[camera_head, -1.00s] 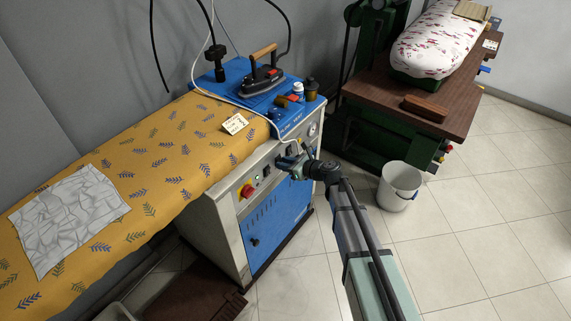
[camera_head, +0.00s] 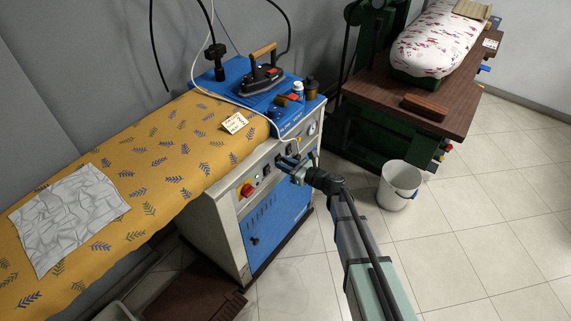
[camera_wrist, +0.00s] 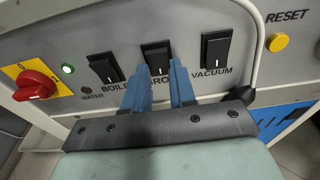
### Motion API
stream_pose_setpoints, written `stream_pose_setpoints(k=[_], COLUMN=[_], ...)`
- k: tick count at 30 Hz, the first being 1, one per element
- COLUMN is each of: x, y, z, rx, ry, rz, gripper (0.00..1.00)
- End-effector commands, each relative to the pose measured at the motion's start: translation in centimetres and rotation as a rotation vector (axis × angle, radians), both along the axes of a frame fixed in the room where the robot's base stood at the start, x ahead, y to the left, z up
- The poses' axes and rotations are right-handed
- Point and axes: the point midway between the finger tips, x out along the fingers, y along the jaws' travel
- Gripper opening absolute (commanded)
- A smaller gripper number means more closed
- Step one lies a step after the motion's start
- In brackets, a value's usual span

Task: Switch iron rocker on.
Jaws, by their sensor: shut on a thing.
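The iron rocker (camera_wrist: 156,54) is a black switch in the middle of the row on the grey control panel (camera_wrist: 70,40). Its label is partly hidden, with "RO" showing between my fingers. My gripper (camera_wrist: 159,66) has its two blue fingertips on either side of the rocker's lower part, shut on it with a narrow gap between them. In the head view my gripper (camera_head: 283,161) is at the front of the ironing station. I cannot tell which way the iron rocker is tipped.
The boiler rocker (camera_wrist: 106,67) and the vacuum rocker (camera_wrist: 214,50) flank the fingers closely. A red rotary knob (camera_wrist: 36,86) and lit green lamp (camera_wrist: 68,69) are at left; a yellow reset button (camera_wrist: 278,42) and a pale hose (camera_wrist: 258,45) are at right. A bucket (camera_head: 398,190) stands on the floor.

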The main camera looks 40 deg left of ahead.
Motion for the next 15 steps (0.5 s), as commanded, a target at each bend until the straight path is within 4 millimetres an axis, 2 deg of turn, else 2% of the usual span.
stream_pose_setpoints(k=[9,10,15], x=[-0.13,-0.13,-0.08], y=[0.05,0.05,0.03], z=[-0.08,-0.08,-0.06], rx=[0.005,0.005,0.004], ry=[-0.002,-0.002,-0.001], rz=[0.003,0.003,0.002], gripper=[0.0,0.26,0.43])
